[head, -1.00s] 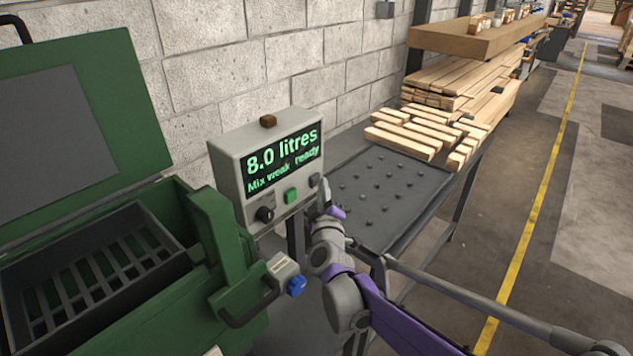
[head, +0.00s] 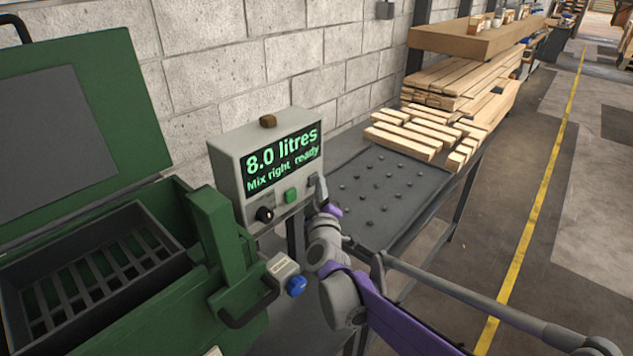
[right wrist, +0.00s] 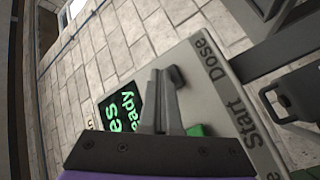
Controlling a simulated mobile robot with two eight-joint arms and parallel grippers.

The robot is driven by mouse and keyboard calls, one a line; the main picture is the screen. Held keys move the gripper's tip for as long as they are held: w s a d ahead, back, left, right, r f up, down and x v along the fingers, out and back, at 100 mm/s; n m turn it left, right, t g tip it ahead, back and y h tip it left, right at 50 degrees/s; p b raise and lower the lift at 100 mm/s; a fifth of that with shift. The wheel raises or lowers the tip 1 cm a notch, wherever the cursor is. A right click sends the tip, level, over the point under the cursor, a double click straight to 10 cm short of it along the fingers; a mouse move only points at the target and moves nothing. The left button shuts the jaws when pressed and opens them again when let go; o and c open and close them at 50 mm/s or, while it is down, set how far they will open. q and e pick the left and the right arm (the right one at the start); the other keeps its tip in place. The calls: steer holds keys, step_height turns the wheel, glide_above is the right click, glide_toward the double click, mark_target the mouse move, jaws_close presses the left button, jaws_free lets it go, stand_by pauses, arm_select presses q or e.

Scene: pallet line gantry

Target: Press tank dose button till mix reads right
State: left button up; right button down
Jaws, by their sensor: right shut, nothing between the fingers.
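The control box (head: 228,165) stands beside the green tank (head: 215,250). Its screen (head: 283,158) shows "8.0 litres" and "Mix right ready" in green. In the right wrist view, the dose button (right wrist: 177,77) is beside the fingertips, near the "Dose" label; the green start button (right wrist: 196,131) is lower. I cannot tell whether the tips touch the dose button.
The tank's lid (head: 90,130) stands open over a slatted basket (head: 100,262). A small box with a blue knob (head: 296,286) is on the tank's side.

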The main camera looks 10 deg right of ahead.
steer(key=shift+s+d, duration=0.55)
steer(key=shift+s, duration=0.2)
steer(key=shift+s+d, duration=0.8)
steer(key=shift+s, duration=0.2)
steer(key=shift+s+d, duration=0.75)
steer(key=shift+s, duration=0.2)
steer(key=shift+p, duration=0.3)
steer(key=s+a+f+m+g+y+p, duration=0.1)
steer(key=s+a+f+g+y+p, duration=0.15)
steer(key=s, duration=0.45)
steer(key=s+a+f+m+g+y+p, duration=0.1)
steer(key=s+a+g+y, duration=0.1)
steer(key=s+g, duration=0.35)
steer(key=s+d+f+m+g+p, duration=0.1)
steer(key=s+f+m, duration=0.1)
steer(key=s, duration=0.5)
steer(key=s+d+f+m+g+h+p, duration=0.1)
steer(key=s+d+f+m+g, duration=0.1)
steer(key=s, duration=0.5)
steer(key=s+d+f+m+g+h+p, duration=0.1)
steer(key=s+f+m+g, duration=0.1)
steer(key=s+f, duration=0.2)
steer(key=s, duration=0.2)
steer(key=shift+s+d+f, duration=0.2)
steer(key=shift+s+d, duration=0.1)
steer(key=shift+s, duration=0.1)
